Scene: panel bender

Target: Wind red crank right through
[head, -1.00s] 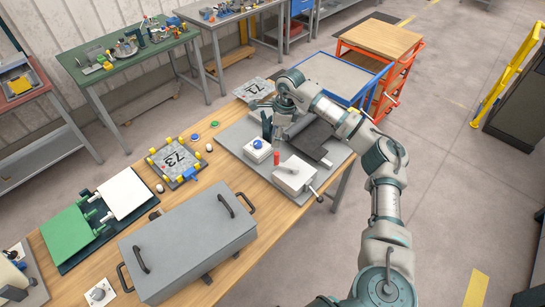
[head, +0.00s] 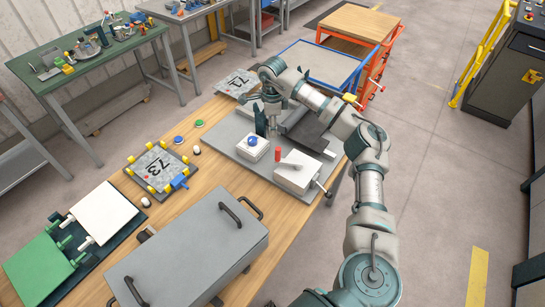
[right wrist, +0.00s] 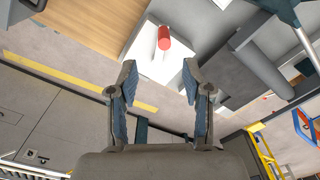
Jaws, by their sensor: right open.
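The red crank knob (head: 278,153) stands at the left end of a light crank arm on a white box (head: 297,175) at the front of the panel bender's grey plate. My right gripper (head: 267,128) hangs beyond the knob, above the plate, apart from it. In the right wrist view, my right gripper (right wrist: 160,82) is open and empty. The red knob (right wrist: 163,40) and white box (right wrist: 158,67) show ahead of its fingers, near the middle. My left gripper is not in view.
A white box with a blue button (head: 252,147) stands left of the crank box. A dark flat part (head: 309,137) lies on the plate to the right.

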